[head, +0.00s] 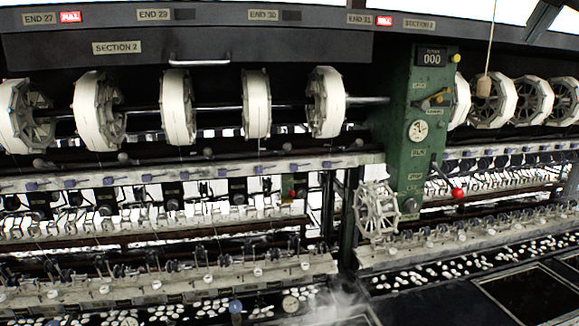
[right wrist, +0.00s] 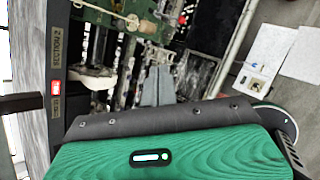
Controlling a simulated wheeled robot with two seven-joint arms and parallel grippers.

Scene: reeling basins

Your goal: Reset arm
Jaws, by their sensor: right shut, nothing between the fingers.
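My right gripper (right wrist: 157,87) shows in the right wrist view as two grey fingers side by side, shut and empty. It points toward the reeling machine and touches nothing that I can make out. I cannot make out either gripper in the head view. My left gripper is in neither view. The green control post (head: 422,130) stands right of centre in the head view, with a red-knobbed lever (head: 457,193) and a pale handwheel (head: 377,208).
White reels (head: 178,108) line the machine on both sides of the post. Below run the rail (head: 150,176) and basins with white cocoons (head: 440,272). A pale haze (head: 335,305) is at the bottom. White sheets (right wrist: 268,50) lie at right in the right wrist view.

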